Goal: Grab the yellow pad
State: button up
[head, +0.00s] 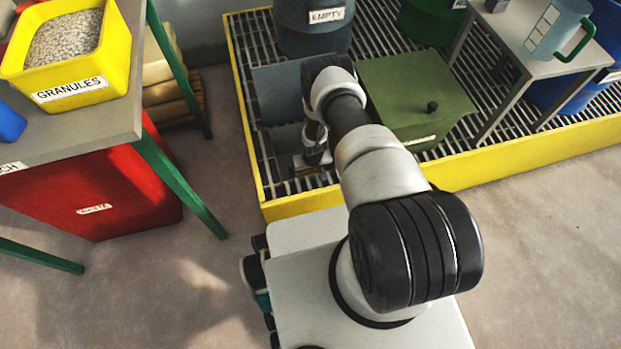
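My gripper (318,158) points down at the near left part of the yellow-rimmed grating, at the end of my outstretched arm. My arm hides part of the area to the right of the gripper.
A green lidded box (415,95) stands right of the gripper, and a grey-blue panel (275,92) behind it. The grating's yellow rim (510,160) surrounds them. A bench (505,50) is at right. A table with a yellow granules bin (80,85) and a red box (95,190) are left.

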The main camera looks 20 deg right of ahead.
jog(key=c, duration=0.9)
